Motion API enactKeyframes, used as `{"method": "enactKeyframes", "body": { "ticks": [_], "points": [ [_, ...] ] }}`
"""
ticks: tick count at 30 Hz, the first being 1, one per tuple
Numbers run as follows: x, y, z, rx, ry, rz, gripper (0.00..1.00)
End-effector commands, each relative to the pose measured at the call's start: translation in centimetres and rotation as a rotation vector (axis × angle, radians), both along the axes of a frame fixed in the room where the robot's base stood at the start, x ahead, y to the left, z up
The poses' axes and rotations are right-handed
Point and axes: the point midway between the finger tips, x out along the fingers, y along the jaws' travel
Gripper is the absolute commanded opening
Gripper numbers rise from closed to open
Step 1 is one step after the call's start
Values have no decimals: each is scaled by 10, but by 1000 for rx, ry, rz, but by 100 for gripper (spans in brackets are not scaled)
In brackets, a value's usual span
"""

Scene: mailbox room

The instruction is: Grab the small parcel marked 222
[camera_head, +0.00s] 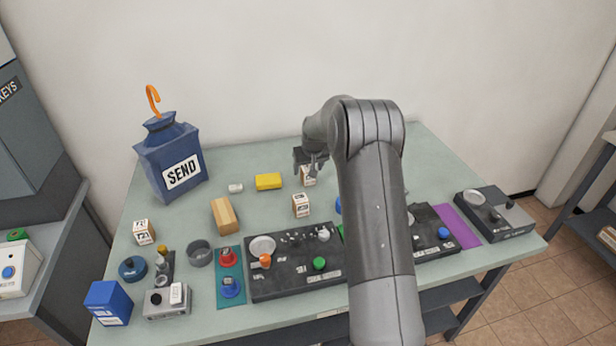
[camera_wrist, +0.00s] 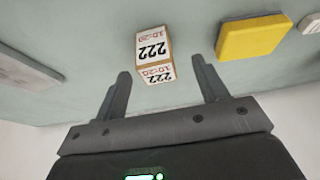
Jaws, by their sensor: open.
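The small parcel marked 222 (camera_wrist: 152,52) is a white and tan box with black digits and smaller red print. In the wrist view it lies just beyond and between the fingertips of my gripper (camera_wrist: 160,68). The fingers are spread, and nothing is gripped. In the head view a small parcel (camera_head: 308,178) shows right below my gripper (camera_head: 312,168) near the back of the table; the gripper hides part of it, and its digits are not readable there.
Two similar small parcels stand on the table, one in front (camera_head: 300,206) and one at the left (camera_head: 144,232). A yellow block (camera_head: 268,181) and a wooden block (camera_head: 224,215) lie left of my gripper. A blue SEND bag (camera_head: 171,160) stands back left. Dark control panels (camera_head: 290,283) line the front.

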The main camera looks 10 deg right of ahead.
Motion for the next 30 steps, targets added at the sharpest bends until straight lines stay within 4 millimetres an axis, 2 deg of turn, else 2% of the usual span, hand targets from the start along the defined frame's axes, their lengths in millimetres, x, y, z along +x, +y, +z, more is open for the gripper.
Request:
{"method": "enactKeyframes", "body": {
  "ticks": [7, 16, 26, 30],
  "points": [
    [8, -2, -17, 0, 0, 0, 66],
    [24, -5, -50, 0, 0, 0, 66],
    [26, -5, -54, 0, -1, 0, 66],
    [26, -5, -54, 0, -1, 0, 54]
  ]
}}
